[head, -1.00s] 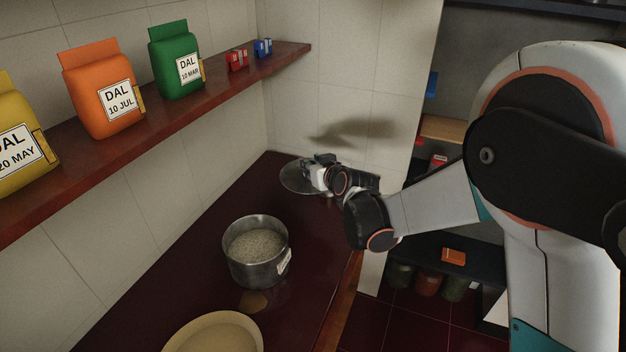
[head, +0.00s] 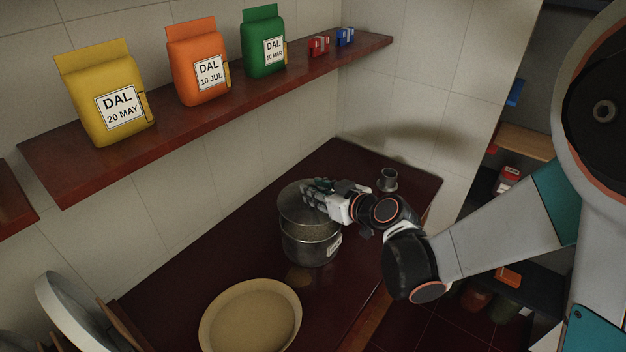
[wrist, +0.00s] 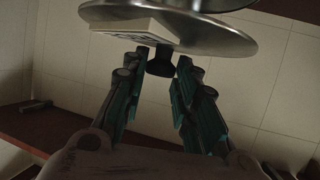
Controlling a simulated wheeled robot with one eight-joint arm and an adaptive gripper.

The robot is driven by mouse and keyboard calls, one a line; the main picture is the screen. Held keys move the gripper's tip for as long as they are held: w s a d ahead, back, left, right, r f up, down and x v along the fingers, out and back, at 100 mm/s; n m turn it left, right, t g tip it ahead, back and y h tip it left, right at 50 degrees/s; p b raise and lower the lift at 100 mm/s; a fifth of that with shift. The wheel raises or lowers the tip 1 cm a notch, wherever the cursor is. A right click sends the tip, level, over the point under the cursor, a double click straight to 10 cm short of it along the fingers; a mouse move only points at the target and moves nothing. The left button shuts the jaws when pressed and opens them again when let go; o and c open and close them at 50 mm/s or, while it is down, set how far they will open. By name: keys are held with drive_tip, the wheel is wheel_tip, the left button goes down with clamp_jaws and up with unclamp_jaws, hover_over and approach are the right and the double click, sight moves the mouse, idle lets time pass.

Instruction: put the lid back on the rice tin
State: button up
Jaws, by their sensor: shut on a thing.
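The rice tin (head: 312,248) is a round steel pot with a white label, standing on the dark red counter. My gripper (head: 318,191) is above the lid, reaching in from the right. In the wrist view, my gripper (wrist: 158,75) is shut on the lid's black knob (wrist: 160,62), and the lid's shiny disc (wrist: 225,36) fills the top. A white label (wrist: 138,30) overlaps the disc there.
A beige bowl (head: 250,318) stands in front of the tin. A small metal cup (head: 387,181) stands behind my wrist. A wall shelf (head: 190,130) holds yellow, orange and green DAL packets and small red and blue boxes.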

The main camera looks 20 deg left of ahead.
sight(322, 212)
drive_tip(key=shift+s+f, duration=0.1)
drive_tip(key=shift+f, duration=0.05)
drive_tip(key=shift+f+b, duration=1)
drive_tip(key=shift+f, duration=0.3)
drive_tip(key=shift+f+b, duration=0.45)
drive_tip(key=shift+b, duration=0.1)
drive_tip(key=shift+f+b, duration=0.95)
drive_tip(key=shift+b, duration=0.3)
idle(0.3)
drive_tip(key=o, duration=1.2)
drive_tip(key=shift+c, duration=0.2)
drive_tip(key=shift+r, duration=0.15)
